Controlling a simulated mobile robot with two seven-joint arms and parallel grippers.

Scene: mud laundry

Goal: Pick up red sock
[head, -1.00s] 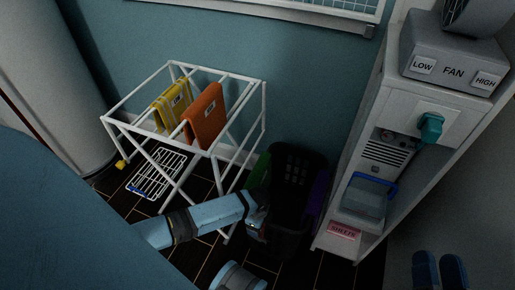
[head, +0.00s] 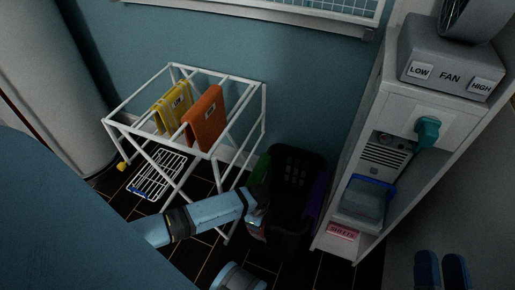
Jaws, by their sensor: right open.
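No red sock can be made out in the head view. My right gripper (head: 257,207) is at the left side of a dark laundry basket (head: 291,158), by its rim; it is small and dark here, and I see nothing held in it. The basket has green and purple patches on its sides, and its inside is too dark to make out. My left gripper is not in view.
A white drying rack (head: 186,72) holds a yellow towel (head: 172,106) and an orange towel (head: 203,118). A white shelf unit (head: 365,130) with a fan control box (head: 452,70) stands right of the basket. Blue slippers (head: 441,270) lie at lower right.

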